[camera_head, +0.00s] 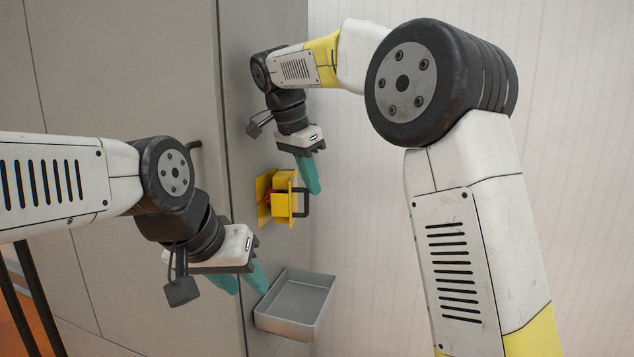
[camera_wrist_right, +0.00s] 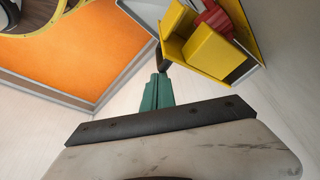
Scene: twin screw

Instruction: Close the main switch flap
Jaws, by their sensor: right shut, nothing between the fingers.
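The main switch is a yellow back plate (camera_head: 263,199) on the grey cabinet side, with a red switch part (camera_head: 268,197) and a yellow box-shaped flap (camera_head: 283,203) carrying a black handle (camera_head: 303,203). The flap stands out from the plate and the red part shows beside it. In the right wrist view the flap (camera_wrist_right: 207,52) and red part (camera_wrist_right: 215,17) are at the top. My right gripper (camera_head: 314,188) is shut and empty, its tips close to the black handle; contact cannot be told. My left gripper (camera_head: 248,284) is open and empty, lower left of the switch.
A grey open tray (camera_head: 296,304) sticks out from the cabinet (camera_head: 130,75) below the switch. My left gripper is close to its left side. A pale wall (camera_head: 570,100) stands to the right. An orange panel (camera_wrist_right: 65,55) shows in the right wrist view.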

